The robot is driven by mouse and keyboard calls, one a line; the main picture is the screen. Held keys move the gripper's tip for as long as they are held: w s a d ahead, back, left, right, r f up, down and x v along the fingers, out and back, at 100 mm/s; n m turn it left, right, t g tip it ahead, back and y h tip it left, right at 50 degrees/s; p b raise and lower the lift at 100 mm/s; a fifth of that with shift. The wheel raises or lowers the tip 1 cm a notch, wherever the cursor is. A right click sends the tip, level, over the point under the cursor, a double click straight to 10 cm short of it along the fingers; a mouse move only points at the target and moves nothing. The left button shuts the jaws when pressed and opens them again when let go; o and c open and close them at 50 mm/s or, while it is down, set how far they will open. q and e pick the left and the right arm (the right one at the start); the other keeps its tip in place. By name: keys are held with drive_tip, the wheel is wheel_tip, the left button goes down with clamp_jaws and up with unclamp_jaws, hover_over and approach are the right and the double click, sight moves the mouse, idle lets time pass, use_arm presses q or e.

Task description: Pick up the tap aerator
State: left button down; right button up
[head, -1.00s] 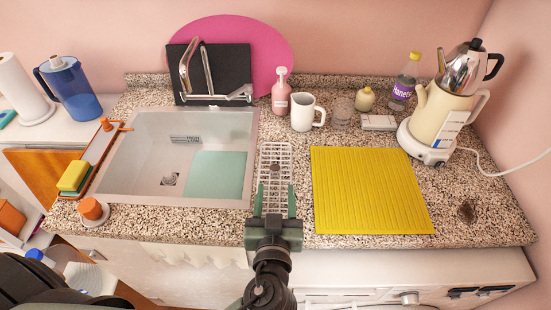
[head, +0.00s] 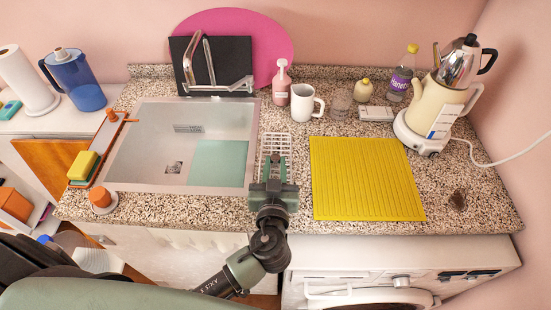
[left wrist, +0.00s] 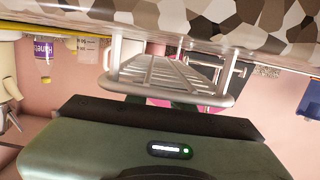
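I cannot make out a tap aerator in either view. The chrome tap (head: 216,66) stands behind the sink in front of a black board. My left gripper (head: 274,168) is over the near end of a narrow white wire rack (head: 276,146), between the sink and the yellow mat. Its fingers look apart, with nothing visible between them. In the left wrist view the rack (left wrist: 172,76) is close in front of the gripper body and hides most of the fingertips. My right gripper is not in view.
The sink (head: 150,140) is left of the rack and the yellow ribbed mat (head: 366,180) right of it. A white mug (head: 303,103) and a pink soap bottle (head: 281,86) stand behind the rack. A small dark lump (head: 458,200) lies at the right.

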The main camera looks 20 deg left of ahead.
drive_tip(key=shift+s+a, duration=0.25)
use_arm(q)
drive_tip(key=shift+r, duration=0.1)
drive_tip(key=shift+r, duration=0.2)
wheel_tip(320, 180, up, 19)
drive_tip(key=shift+r, duration=0.2)
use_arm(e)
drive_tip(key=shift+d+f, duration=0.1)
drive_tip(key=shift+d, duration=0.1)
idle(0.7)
